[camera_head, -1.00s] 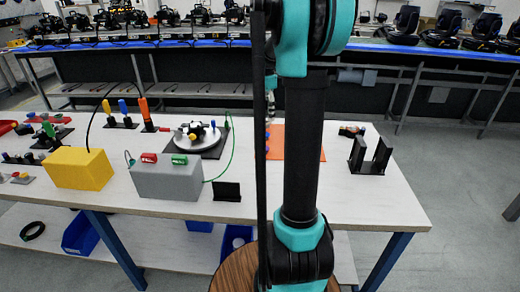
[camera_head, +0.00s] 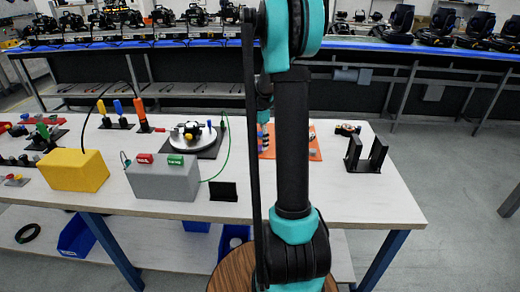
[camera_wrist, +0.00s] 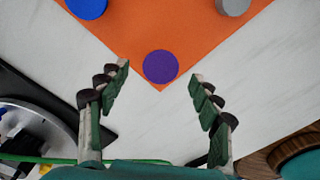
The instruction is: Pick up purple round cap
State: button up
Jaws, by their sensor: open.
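The purple round cap (camera_wrist: 161,66) lies at the near corner of an orange mat (camera_wrist: 190,35) in the wrist view. My gripper (camera_wrist: 158,79) is open, with its two fingers to the left and right below the cap. The cap shows in the gap between the fingertips, and nothing is held. I cannot tell the height of the fingers above it. In the head view the orange mat (camera_head: 313,152) shows partly behind my arm, and the purple cap is not clearly seen.
On the mat are a blue cap (camera_wrist: 87,6) and a grey cap (camera_wrist: 233,5). A turntable (camera_head: 193,134) stands left of the mat. A black holder (camera_head: 366,154) stands to the right. A grey box (camera_head: 162,180) and a yellow box (camera_head: 73,170) stand further left.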

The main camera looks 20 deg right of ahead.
jog(key=shift+f, duration=0.65)
jog(key=shift+f, duration=0.25)
jog(key=c, duration=0.9)
